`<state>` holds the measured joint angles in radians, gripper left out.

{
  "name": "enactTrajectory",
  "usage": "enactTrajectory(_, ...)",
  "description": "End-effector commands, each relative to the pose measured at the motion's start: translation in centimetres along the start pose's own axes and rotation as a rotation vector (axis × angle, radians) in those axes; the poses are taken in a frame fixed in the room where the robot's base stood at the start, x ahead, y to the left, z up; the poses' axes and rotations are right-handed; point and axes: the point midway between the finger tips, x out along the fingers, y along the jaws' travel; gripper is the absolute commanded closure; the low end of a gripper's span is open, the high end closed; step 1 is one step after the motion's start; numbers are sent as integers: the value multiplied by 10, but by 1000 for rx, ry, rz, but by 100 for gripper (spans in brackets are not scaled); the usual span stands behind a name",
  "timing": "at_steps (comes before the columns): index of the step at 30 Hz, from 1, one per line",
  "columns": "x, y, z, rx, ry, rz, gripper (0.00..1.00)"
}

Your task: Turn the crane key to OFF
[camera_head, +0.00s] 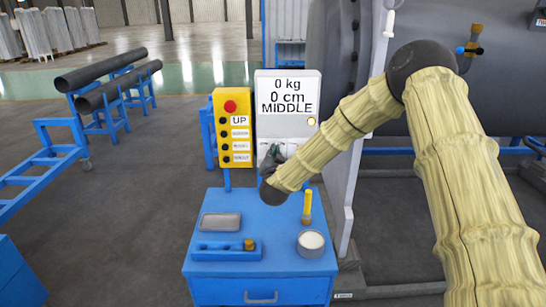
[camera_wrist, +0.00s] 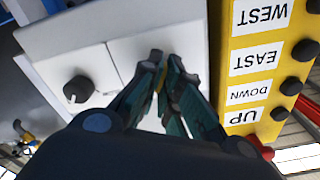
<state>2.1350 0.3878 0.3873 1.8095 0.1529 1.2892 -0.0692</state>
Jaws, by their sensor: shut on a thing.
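The grey-white control box (camera_head: 287,88) stands behind the blue cabinet, its display reading "0 kg", "0 cm", "MIDDLE". My gripper (camera_head: 273,158) is at the lower left of the box's front face, beside the yellow button panel (camera_head: 232,160). In the wrist view my gripper (camera_wrist: 167,68) has its fingers closed together at the box's pale panel (camera_wrist: 65,67). A small yellowish piece, seemingly the crane key (camera_wrist: 162,78), shows between the fingers. The fingers hide most of it, and its OFF marking cannot be read.
A black knob (camera_wrist: 78,90) is beside the fingers in the wrist view. The blue cabinet (camera_head: 212,272) below carries a grey tray (camera_head: 221,222), a round tin (camera_head: 311,243) and a yellow-handled tool (camera_head: 307,203). A large grey shell (camera_head: 343,60) stands right.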

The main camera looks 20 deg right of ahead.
Motion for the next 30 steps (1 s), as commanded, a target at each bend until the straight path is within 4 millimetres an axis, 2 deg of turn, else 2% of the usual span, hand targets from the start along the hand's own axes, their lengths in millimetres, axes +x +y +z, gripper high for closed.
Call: enactTrajectory(30, -1, 1, 3, -962, -1, -1, 100)
